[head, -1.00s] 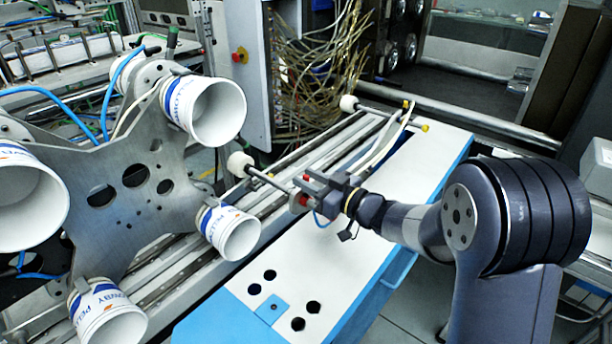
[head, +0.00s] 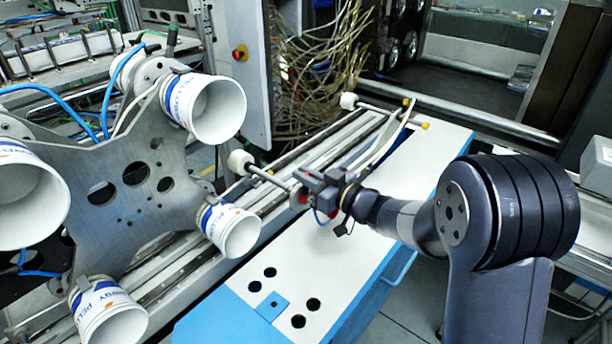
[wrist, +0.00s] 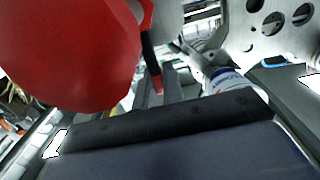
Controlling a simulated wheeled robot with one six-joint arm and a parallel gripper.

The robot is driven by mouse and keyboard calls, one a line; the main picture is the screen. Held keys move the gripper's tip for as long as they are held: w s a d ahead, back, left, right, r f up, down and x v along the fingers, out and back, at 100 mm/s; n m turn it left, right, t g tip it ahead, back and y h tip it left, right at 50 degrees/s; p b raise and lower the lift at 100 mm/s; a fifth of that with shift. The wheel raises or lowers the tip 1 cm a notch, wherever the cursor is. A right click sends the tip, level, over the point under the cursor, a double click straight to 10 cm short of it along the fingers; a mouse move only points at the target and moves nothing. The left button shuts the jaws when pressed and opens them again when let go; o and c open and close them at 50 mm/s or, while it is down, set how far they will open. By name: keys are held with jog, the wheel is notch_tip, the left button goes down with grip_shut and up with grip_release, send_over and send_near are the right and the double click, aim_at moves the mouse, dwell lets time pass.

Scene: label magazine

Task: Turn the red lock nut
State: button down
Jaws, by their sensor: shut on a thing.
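The red lock nut (wrist: 70,55) fills the upper left of the wrist view, large and close. In the head view, a small red part of it (head: 303,198) shows at the near end of a metal rod (head: 268,176). My gripper (head: 308,190) is at that end of the rod, shut on the nut. The jaws hide most of the nut in the head view. A dark edge of my gripper crosses the lower part of the wrist view.
A white roller (head: 240,163) sits at the rod's far end. Left stands a metal star plate (head: 125,215) with several white cups, one (head: 230,232) near my gripper. The white-topped blue bench (head: 340,265) lies below, largely clear.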

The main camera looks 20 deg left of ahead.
dwell(0.4)
jog(key=shift+w+d+r+m+p, duration=0.2)
jog(key=shift+w+m+p, duration=0.25)
jog(key=shift+m+p, duration=0.55)
jog(key=shift+w+d+f+m+p, duration=0.25)
jog(key=shift+w+m+p, duration=0.2)
jog(key=shift+m+p, duration=0.4)
jog(key=shift+w+d+f+m+p, duration=0.15)
jog(key=shift+w+f+m+p, duration=0.25)
jog(key=shift+m+p, duration=0.45)
jog(key=shift+w+d+f+m+p, duration=0.2)
jog(key=shift+w+m+p, duration=0.45)
jog(key=shift+m, duration=0.25)
jog(key=shift+s, duration=0.1)
jog(key=c, duration=1.5)
grip_release()
